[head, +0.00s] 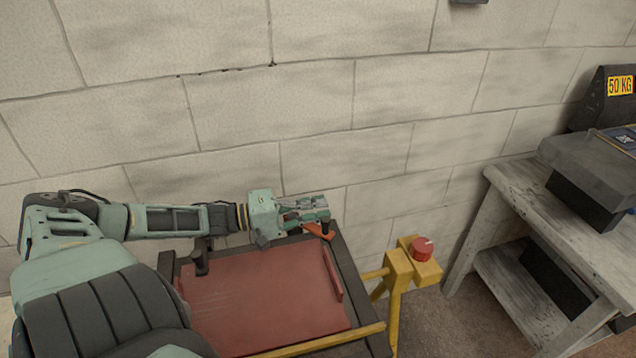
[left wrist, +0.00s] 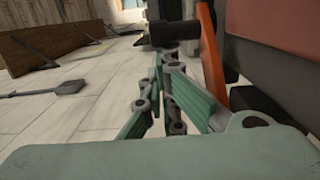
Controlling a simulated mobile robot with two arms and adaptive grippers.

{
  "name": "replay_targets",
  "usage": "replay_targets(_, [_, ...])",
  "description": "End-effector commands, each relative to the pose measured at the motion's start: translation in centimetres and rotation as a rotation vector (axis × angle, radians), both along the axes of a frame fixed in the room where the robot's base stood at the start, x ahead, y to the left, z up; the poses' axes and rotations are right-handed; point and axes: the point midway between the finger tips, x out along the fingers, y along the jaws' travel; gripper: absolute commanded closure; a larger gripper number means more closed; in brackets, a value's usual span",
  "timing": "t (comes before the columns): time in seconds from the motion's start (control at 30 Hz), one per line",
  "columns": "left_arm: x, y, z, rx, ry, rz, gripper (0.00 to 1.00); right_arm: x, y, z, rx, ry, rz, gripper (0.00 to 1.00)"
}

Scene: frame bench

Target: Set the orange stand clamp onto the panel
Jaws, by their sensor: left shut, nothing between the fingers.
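The orange stand clamp (head: 317,231) is at the top right corner of the dark frame around the red panel (head: 265,290), partly hidden by my left gripper. In the left wrist view the clamp is a long orange bar (left wrist: 209,55) beside a black knob (left wrist: 178,35), close to the red panel side (left wrist: 275,30). My left gripper (head: 322,210) is shut and empty, just above and beside the clamp. Its green fingers (left wrist: 165,75) show left of the orange bar; whether they touch it cannot be told. My right gripper is not in view.
A yellow post (head: 398,275) with a red button (head: 422,248) stands right of the frame. A yellow rail (head: 325,342) crosses the frame's near edge. A grey workbench (head: 530,205) with dark blocks stands at the right. A block wall (head: 320,95) is behind.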

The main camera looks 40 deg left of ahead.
Motion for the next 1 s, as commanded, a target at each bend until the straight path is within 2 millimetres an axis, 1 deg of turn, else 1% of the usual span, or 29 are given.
replay_targets(0.27, [-0.7, -0.5, 0.4, -0.001, -0.002, -0.005, 1.0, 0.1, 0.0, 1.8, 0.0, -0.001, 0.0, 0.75])
replay_targets(0.33, [-0.9, -0.7, -0.1, 0.003, -0.004, -0.03, 1.0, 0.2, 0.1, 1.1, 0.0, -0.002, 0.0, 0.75])
replay_targets(0.43, [-1.3, -0.8, -0.7, 0.006, -0.007, -0.105, 1.0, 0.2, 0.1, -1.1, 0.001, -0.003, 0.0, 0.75])
replay_targets(0.53, [-1.7, -1.0, -0.8, 0.006, -0.008, -0.183, 1.0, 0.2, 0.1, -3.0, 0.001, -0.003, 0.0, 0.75])
replay_targets(0.6, [-2.1, -1.1, -0.6, 0.004, -0.005, -0.227, 1.0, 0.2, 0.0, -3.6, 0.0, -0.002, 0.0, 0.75])
replay_targets(0.67, [-2.4, -1.2, -0.1, 0.002, -0.003, -0.247, 1.0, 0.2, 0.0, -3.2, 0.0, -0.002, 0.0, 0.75])
replay_targets(0.73, [-2.8, -1.3, 0.3, -0.001, 0.0, -0.251, 1.0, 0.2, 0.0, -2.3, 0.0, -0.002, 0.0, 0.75])
replay_targets(0.8, [-3.0, -1.3, 0.4, -0.001, 0.0, -0.249, 1.0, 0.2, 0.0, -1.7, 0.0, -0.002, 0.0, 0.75])
replay_targets(1.0, [-3.5, -1.4, 0.3, -0.002, -0.001, -0.25, 1.0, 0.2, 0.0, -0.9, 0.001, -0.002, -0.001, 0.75])
